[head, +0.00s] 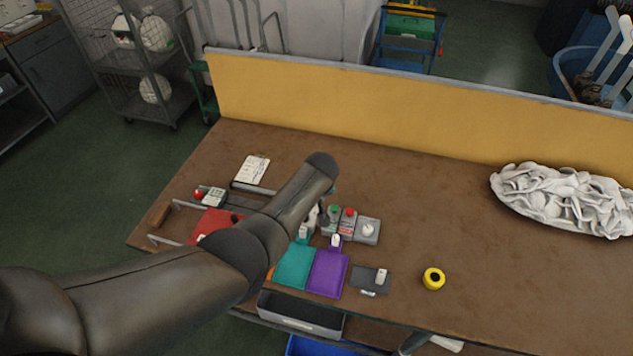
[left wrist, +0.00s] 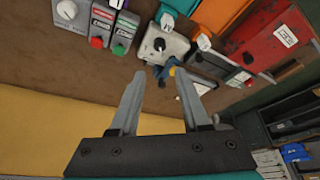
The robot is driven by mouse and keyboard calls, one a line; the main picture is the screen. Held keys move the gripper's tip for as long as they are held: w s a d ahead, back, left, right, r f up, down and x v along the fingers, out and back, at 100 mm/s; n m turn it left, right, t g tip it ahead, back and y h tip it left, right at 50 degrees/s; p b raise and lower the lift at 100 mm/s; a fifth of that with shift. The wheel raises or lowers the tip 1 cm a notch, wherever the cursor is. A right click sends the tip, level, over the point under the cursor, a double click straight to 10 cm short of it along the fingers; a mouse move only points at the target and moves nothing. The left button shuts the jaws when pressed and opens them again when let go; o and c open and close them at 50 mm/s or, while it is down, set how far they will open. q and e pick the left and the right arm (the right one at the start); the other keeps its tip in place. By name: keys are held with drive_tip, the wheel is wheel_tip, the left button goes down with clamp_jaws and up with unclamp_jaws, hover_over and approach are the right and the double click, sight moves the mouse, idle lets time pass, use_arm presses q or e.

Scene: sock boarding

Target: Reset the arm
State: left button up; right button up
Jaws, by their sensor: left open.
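My left arm (head: 225,255) reaches in from the lower left of the head view, over the left part of the brown workbench (head: 440,210). Its gripper is mostly hidden behind the arm there. In the left wrist view my left gripper (left wrist: 155,76) is open, its two grey fingers apart with nothing held between them. My right arm and gripper are not in view.
Control boxes with buttons (head: 348,220), a red box (head: 212,224), teal (head: 294,268) and purple (head: 327,273) panels lie near the arm. A yellow tape roll (head: 433,279) and a white sock pile (head: 565,199) lie right. A yellow partition (head: 420,105) stands behind. The bench centre is clear.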

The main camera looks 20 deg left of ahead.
use_arm(q)
drive_tip(key=s+m+h, duration=0.1)
drive_tip(key=s+m, duration=0.3)
drive_tip(key=s, duration=1.1)
drive_tip(key=s+r+m+h, duration=0.1)
drive_tip(key=s+r+m, duration=0.1)
drive_tip(key=s+r, duration=0.5)
drive_tip(key=s+r+m+h, duration=0.1)
drive_tip(key=s+r+m, duration=0.15)
drive_tip(key=s, duration=0.75)
wheel_tip(320, 180, down, 31)
drive_tip(key=s+g+b, duration=0.1)
drive_tip(key=b, duration=1)
drive_tip(key=s+a+f+g+b, duration=0.1)
drive_tip(key=s+f+b, duration=0.5)
drive_tip(key=f, duration=0.8)
drive_tip(key=s+a+f+b, duration=0.2)
drive_tip(key=s+f+b, duration=0.5)
drive_tip(key=s+f, duration=0.3)
wheel_tip(320, 180, down, 4)
drive_tip(key=shift+s+a+f+g+y, duration=0.15)
drive_tip(key=shift+s+g+y, duration=0.15)
drive_tip(key=shift+g, duration=0.1)
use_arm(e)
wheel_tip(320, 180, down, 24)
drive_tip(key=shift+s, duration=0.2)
